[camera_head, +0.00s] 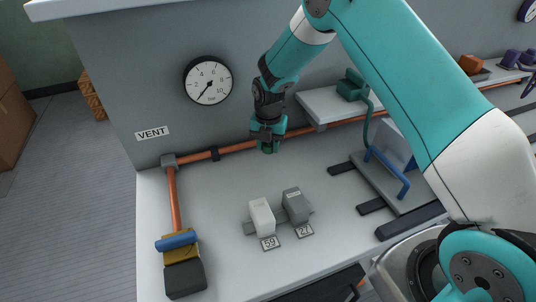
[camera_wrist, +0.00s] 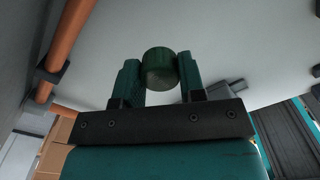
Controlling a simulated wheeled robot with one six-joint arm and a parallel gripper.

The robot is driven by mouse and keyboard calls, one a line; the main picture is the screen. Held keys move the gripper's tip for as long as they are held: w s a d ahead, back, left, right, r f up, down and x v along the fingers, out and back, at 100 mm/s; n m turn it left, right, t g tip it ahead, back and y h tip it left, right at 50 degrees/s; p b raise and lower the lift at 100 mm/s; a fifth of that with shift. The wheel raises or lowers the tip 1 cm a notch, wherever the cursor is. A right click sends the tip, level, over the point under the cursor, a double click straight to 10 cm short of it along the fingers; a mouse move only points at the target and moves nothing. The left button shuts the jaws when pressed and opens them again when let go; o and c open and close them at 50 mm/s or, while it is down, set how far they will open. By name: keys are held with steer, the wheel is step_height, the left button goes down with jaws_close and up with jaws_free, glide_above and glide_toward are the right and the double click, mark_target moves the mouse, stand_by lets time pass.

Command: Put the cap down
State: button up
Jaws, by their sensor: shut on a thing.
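The cap is a small dark green cylinder. In the wrist view the cap (camera_wrist: 159,68) sits between the two teal fingers of my gripper (camera_wrist: 160,80), which is shut on it. In the head view my gripper (camera_head: 268,138) points down near the back wall, with the dark green cap (camera_head: 268,148) just below its fingertips. The cap appears to be held above the pale bench top (camera_head: 225,190), behind the two small boxes. The exact height of the cap over the bench is hard to tell.
A white box (camera_head: 262,217) and a grey box (camera_head: 295,205) stand on the bench above labels 59 and 27. An orange pipe (camera_head: 240,147) runs along the wall. A blue-handled valve (camera_head: 177,240) is at left, a fixture with a blue handle (camera_head: 388,172) at right.

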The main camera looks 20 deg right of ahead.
mark_target(268, 163)
step_height(268, 163, down, 4)
steer(key=shift+f+p, duration=0.15)
steer(key=shift+p, duration=0.2)
steer(key=shift+w+f+p, duration=0.2)
steer(key=shift+f+p, duration=0.2)
steer(key=shift+f, duration=0.3)
steer(key=shift+f, duration=0.1)
steer(key=o, duration=1)
